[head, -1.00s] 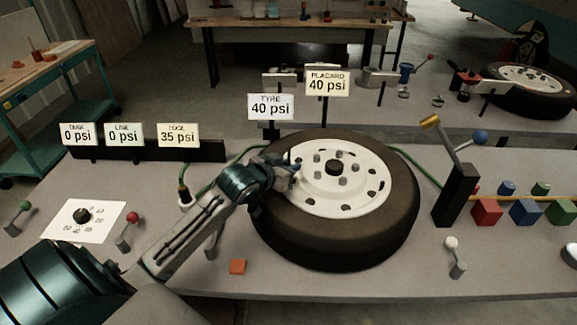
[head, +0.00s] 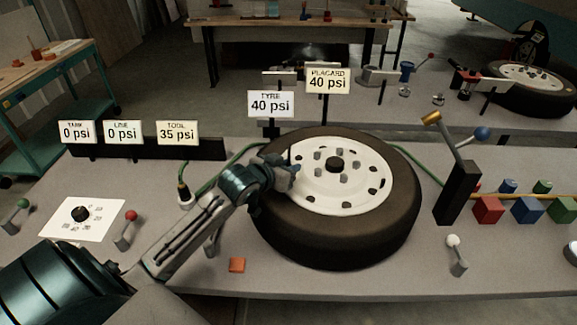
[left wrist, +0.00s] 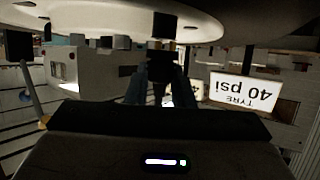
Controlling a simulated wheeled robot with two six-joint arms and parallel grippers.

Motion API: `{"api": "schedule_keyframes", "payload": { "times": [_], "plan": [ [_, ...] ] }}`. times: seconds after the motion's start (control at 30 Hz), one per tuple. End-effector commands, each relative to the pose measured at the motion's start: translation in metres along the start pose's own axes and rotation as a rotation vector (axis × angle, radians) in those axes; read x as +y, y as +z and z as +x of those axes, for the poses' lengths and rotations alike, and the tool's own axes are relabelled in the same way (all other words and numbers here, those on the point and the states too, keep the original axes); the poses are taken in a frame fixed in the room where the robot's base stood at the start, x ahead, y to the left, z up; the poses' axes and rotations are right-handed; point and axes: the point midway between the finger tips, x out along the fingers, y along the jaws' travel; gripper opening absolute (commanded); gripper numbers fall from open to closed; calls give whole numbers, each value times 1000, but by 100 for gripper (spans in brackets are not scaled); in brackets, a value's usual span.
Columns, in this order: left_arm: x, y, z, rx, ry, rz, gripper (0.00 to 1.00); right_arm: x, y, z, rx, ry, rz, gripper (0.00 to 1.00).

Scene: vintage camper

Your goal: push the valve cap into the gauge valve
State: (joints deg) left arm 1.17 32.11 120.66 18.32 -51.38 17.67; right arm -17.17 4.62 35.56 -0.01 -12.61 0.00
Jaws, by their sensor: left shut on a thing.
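My left gripper (head: 292,177) is over the left edge of the white wheel rim, at the tyre (head: 390,225). It also shows in the left wrist view (left wrist: 163,78), its blue fingers shut around a small dark piece, which I take to be the valve cap (left wrist: 160,58). A dark stem-like part (left wrist: 165,25) stands in line with that piece, close to the rim; it seems to be the gauge valve. The fingers and shadow hide whether the two touch.
A tyre sign (head: 270,104) and a placard sign (head: 327,80), both reading 40 psi, stand behind the wheel. A black lever post (head: 457,193) stands to its right. A green hose (head: 222,168) runs behind my left arm.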

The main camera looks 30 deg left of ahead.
Motion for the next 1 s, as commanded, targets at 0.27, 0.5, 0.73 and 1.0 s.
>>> {"api": "schedule_keyframes", "payload": {
  "times": [0.27,0.5,0.73,1.0],
  "plan": [
    [0,-1,-1,-1,0,-1,0,1,-1,-8,0,0,0,0],
    [0,0,0,0,0,0,0,1,-1,-7,0,0,0,0],
    [0,0,0,0,0,0,0,1,0,-7,0,0,0,0],
    [0,-1,-1,0,0,0,0,1,0,-9,-1,0,0,0]
  ]
}}
